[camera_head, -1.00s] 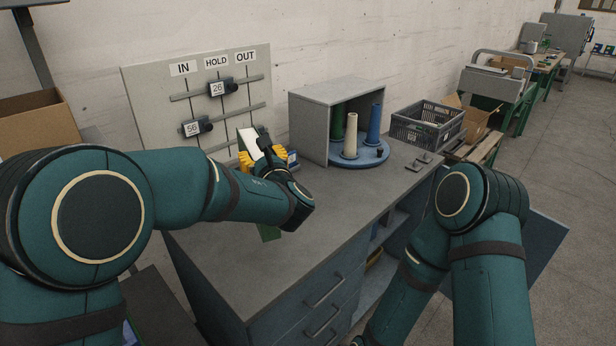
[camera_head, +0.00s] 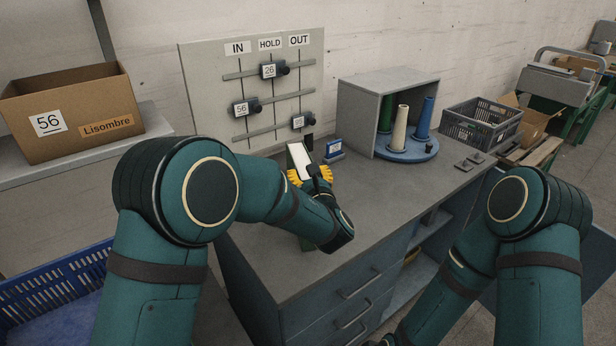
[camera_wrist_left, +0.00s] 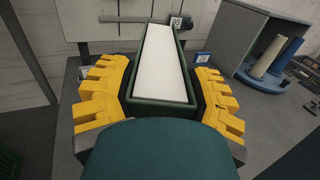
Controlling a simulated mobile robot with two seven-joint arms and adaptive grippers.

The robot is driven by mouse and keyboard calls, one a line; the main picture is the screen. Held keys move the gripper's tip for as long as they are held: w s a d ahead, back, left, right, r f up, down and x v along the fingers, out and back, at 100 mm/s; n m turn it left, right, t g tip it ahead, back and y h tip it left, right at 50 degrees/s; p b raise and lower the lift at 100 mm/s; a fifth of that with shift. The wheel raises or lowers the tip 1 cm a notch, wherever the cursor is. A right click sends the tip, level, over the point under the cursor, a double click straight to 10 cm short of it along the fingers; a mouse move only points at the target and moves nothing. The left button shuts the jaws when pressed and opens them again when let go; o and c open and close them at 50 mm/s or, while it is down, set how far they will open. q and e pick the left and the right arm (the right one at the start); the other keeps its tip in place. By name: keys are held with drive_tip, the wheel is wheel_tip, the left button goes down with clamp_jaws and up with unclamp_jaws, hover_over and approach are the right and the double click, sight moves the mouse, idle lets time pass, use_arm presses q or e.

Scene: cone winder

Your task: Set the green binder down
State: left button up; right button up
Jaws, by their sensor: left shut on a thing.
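The green binder (camera_head: 300,158) has a white inner face edged in green. In the head view it is above the grey worktop, near the slider board. My left gripper (camera_head: 311,177) is shut on it, with yellow fingers on both sides. The left wrist view shows the binder (camera_wrist_left: 161,62) between the yellow fingers of the gripper (camera_wrist_left: 160,98). My forearm hides part of the binder, and I cannot tell whether its lower end touches the worktop. My right arm shows at the right, but its gripper is out of view.
The worktop (camera_head: 290,268) is mostly clear. Behind stands the slider board (camera_head: 210,85). A small blue sign (camera_head: 334,149), a grey cabinet (camera_head: 360,105) with cones on a blue turntable (camera_head: 408,151), and a grey crate (camera_head: 482,128) stand right. A cardboard box (camera_head: 75,110) is left.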

idle(0.3)
use_arm(q)
drive_tip(key=o, duration=1.3)
drive_tip(key=shift+f, duration=0.1)
drive_tip(key=shift+s, duration=0.1)
drive_tip(key=v, duration=1.2)
